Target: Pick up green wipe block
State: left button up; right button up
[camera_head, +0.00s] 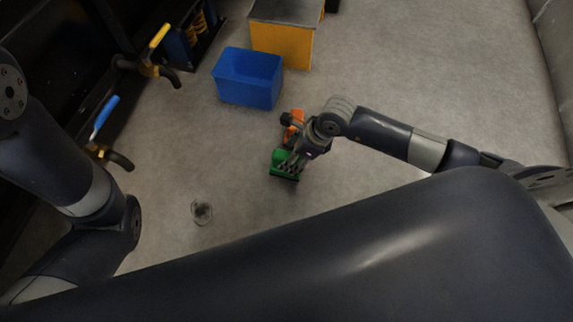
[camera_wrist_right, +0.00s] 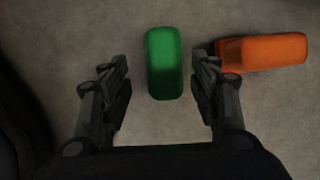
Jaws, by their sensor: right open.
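The green wipe block (camera_wrist_right: 164,62) lies on the floor and shows in the right wrist view between my right gripper's two fingers. My right gripper (camera_wrist_right: 163,85) is open, with one finger on each side of the block and a gap to each. In the head view the green block (camera_head: 284,170) is partly hidden under my right gripper (camera_head: 290,163). I cannot tell how high the fingertips are above the floor. My left arm comes in at the left of the head view, but its gripper is out of view.
An orange object (camera_wrist_right: 270,52) lies just right of the right finger; it also shows in the head view (camera_head: 291,124). A blue bin (camera_head: 248,78) stands beyond, before a yellow box (camera_head: 283,44). Valves with yellow and blue handles (camera_head: 104,117) are at left.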

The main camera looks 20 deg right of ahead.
jog(key=b+x, duration=0.2)
jog(key=x, duration=0.1)
jog(key=b+x, duration=0.1)
jog(key=b, duration=0.1)
jog(key=shift+w+d+f, duration=0.2)
jog(key=shift+w+a+f+b, duration=0.15)
jog(key=shift+a+f+b, duration=0.05)
jog(key=shift+f+b, duration=0.2)
jog(key=shift+r, duration=0.1)
jog(key=c, duration=1.2)
